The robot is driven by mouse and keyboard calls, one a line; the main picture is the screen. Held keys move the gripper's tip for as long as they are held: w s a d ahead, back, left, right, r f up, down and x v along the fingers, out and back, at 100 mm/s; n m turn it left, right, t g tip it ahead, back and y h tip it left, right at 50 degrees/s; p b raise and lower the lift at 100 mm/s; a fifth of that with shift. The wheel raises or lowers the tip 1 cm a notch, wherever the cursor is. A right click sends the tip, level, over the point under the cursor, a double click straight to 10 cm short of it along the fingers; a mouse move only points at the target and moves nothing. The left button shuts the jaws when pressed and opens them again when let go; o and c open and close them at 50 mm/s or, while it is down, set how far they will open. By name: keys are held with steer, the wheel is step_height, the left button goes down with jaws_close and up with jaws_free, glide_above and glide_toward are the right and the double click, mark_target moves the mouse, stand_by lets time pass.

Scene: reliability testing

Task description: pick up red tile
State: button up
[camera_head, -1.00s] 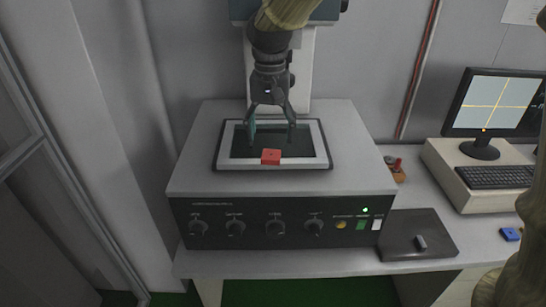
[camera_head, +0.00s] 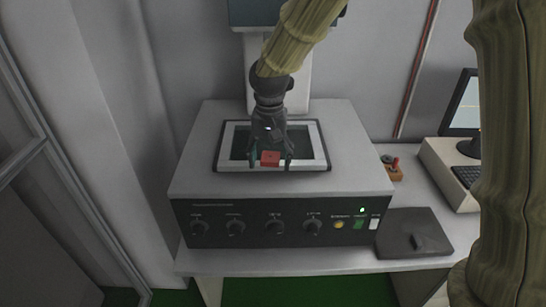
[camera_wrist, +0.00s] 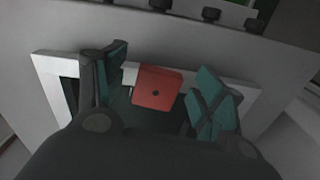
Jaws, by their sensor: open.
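The red tile (camera_head: 270,159) lies at the front edge of the framed recess on top of the machine. In the wrist view the red tile (camera_wrist: 156,89) sits between the open teal fingers (camera_wrist: 160,92), with a gap visible on the right side.
The white frame (camera_head: 318,140) surrounds the dark recess in the grey machine (camera_head: 355,175), which has knobs on its front. A dark flat plate (camera_head: 400,240) lies at right on the bench. A small orange-brown holder (camera_head: 392,172) stands beside the machine. A monitor stands further right.

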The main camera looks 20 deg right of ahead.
steer(key=c, duration=1.1)
